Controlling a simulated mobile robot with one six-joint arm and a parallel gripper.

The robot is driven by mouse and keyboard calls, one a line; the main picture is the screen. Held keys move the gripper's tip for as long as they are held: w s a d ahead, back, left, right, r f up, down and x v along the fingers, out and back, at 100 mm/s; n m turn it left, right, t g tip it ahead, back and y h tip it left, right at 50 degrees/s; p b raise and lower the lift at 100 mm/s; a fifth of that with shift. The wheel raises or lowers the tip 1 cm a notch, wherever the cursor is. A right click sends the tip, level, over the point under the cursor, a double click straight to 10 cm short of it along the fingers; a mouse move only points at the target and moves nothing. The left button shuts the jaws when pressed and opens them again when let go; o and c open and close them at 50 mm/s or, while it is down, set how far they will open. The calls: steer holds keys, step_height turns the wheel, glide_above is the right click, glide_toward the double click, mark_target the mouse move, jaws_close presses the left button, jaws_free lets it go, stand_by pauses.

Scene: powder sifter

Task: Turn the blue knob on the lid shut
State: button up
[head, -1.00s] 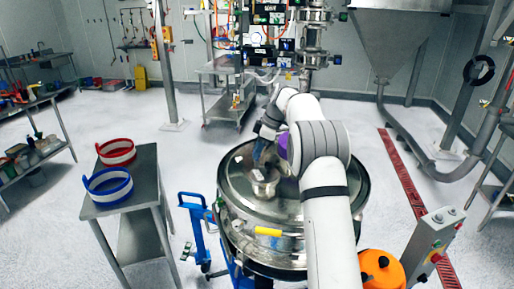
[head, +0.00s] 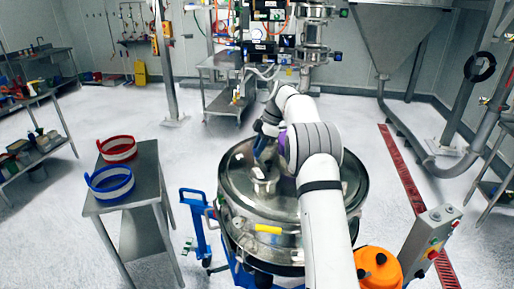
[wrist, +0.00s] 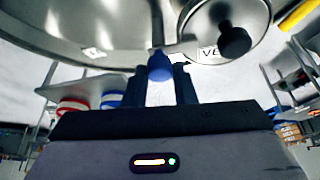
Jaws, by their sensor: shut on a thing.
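The blue knob (wrist: 160,66) shows in the wrist view between the two dark fingers of my gripper (wrist: 161,84), which is shut on it. In the head view my gripper (head: 262,152) is over the left part of the lid, and I cannot make out the knob there.
A round port with a black knob (wrist: 235,41) sits beside the blue knob. A steel table with a red-banded ring (head: 118,149) and a blue-banded ring (head: 110,182) stands left. An orange container (head: 379,269) and a control post (head: 432,240) stand right.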

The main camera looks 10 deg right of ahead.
steer(key=o, duration=1)
steer(key=shift+d+r, duration=0.1)
steer(key=v, duration=0.7)
steer(key=shift+r, duration=0.3)
steer(key=shift+d, duration=0.15)
